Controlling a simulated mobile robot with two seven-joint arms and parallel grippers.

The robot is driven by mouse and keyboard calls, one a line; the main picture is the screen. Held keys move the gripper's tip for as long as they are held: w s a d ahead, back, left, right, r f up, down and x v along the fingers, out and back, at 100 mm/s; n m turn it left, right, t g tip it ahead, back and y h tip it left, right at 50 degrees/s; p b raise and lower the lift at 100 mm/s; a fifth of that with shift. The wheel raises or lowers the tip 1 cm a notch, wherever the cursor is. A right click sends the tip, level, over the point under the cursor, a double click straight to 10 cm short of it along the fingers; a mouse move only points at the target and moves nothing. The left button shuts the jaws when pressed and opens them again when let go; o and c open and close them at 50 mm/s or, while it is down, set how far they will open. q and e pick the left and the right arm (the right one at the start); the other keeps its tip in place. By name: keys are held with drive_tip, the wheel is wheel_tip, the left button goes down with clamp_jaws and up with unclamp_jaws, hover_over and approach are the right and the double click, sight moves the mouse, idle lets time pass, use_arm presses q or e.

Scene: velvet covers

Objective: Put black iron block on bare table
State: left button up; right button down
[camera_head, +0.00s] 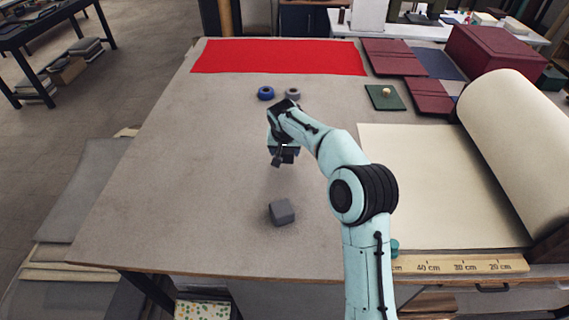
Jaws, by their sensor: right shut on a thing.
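My right gripper (284,153) is above the middle of the bare grey table (180,150). It is shut on a small dark block (277,161), which looks like the black iron block. The gripper hides part of the block, and it hangs tilted above the table top, with a faint shadow below it. My left gripper is not in view.
A grey block (282,212) lies nearer the front. A blue ring (266,93) and a grey ring (293,93) lie behind the gripper. Red cloth (280,57) covers the back; a cream roll (515,150) and maroon covers (394,57) fill the right. The left is clear.

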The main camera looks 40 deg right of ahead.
sight(284, 154)
drive_tip(key=shift+w+f+b, duration=0.1)
drive_tip(key=shift+f+b, duration=0.2)
drive_tip(key=shift+f, duration=2.4)
drive_tip(key=shift+f, duration=0.1)
drive_tip(key=shift+c, duration=0.6)
unclamp_jaws()
drive_tip(key=shift+f, duration=0.15)
drive_tip(key=shift+r, duration=0.25)
drive_tip(key=v, duration=1.2)
drive_tip(key=shift+f, duration=0.1)
